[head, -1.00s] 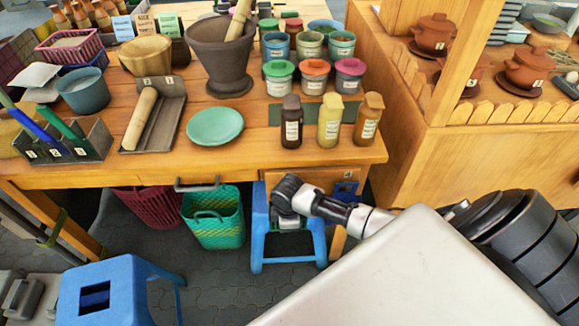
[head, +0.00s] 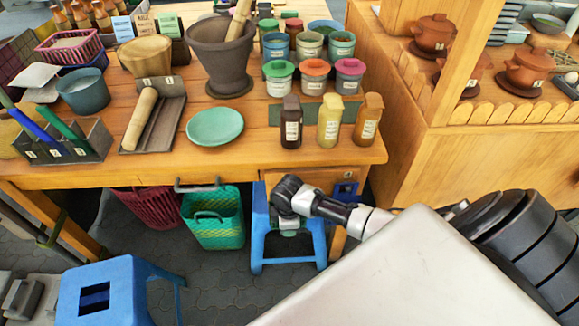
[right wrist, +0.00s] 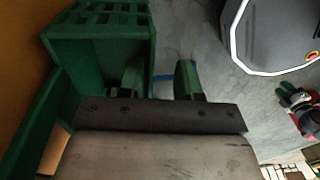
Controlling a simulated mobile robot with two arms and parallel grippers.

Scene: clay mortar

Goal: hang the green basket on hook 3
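The green basket (head: 220,232) is a teal woven basket with a handle loop, below the table's front edge in the head view. A grey bar (head: 197,185) is at the table edge right above it; I cannot tell whether the basket hangs from it. No hook marked 3 can be made out. My right gripper (head: 288,224) points down to the right of the basket, over a blue stool. In the right wrist view its fingers (right wrist: 158,82) stand apart, with nothing clearly between them. A dark green slotted thing (right wrist: 95,52) is beside them; I cannot tell what it is. My left gripper is out of view.
A magenta basket (head: 150,206) is left of the green one. A blue stool (head: 260,235) stands under the drawer, another blue stool (head: 110,285) at front left. The wooden table (head: 230,168) carries a mortar, jars and bottles. Grey floor shows between the stools.

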